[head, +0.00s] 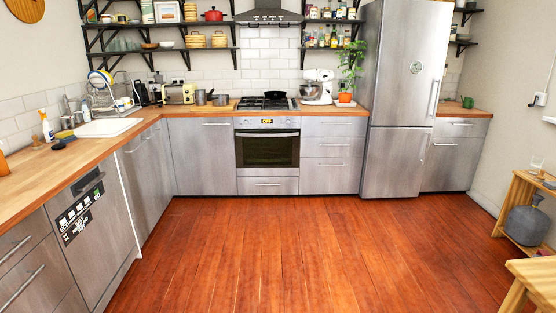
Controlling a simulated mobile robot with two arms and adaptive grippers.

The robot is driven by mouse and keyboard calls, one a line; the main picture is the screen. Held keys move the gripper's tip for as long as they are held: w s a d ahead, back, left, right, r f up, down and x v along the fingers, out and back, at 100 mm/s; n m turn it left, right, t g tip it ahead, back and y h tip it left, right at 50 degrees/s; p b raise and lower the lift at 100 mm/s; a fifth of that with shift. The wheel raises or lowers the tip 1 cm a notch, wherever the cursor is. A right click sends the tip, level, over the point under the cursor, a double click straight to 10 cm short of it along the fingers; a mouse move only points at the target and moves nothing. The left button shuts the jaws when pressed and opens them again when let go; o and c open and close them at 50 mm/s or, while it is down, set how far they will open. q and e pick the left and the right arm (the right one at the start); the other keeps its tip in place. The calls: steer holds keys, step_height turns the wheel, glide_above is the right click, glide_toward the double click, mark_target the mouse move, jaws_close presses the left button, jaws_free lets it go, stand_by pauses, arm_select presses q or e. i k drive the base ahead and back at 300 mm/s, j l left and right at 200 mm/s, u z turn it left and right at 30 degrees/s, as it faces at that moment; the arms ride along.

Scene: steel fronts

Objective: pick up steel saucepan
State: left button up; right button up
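Two small grey metal pots stand close together on the wooden back counter, left of the hob. One pot (201,97) is on the left, and the other, wider pot (220,100) is just right of it. They are small in the head view, and I cannot tell for sure which one is the steel saucepan. A dark pan (275,94) sits on the gas hob (264,104). Neither of my grippers is in view.
The wooden floor (270,250) is clear up to the steel cabinets. A yellow toaster (180,94) is left of the pots, and a white stand mixer (317,88) is right of the hob. A wooden stool (535,270) and low shelf (525,195) stand at the right.

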mark_target(218, 100)
steer(key=i, duration=5.1)
steer(key=i+j+z, duration=0.1)
steer(key=i+z, duration=0.15)
steer(key=i, duration=0.35)
steer(key=i+j+z, duration=0.25)
steer(key=i, duration=0.3)
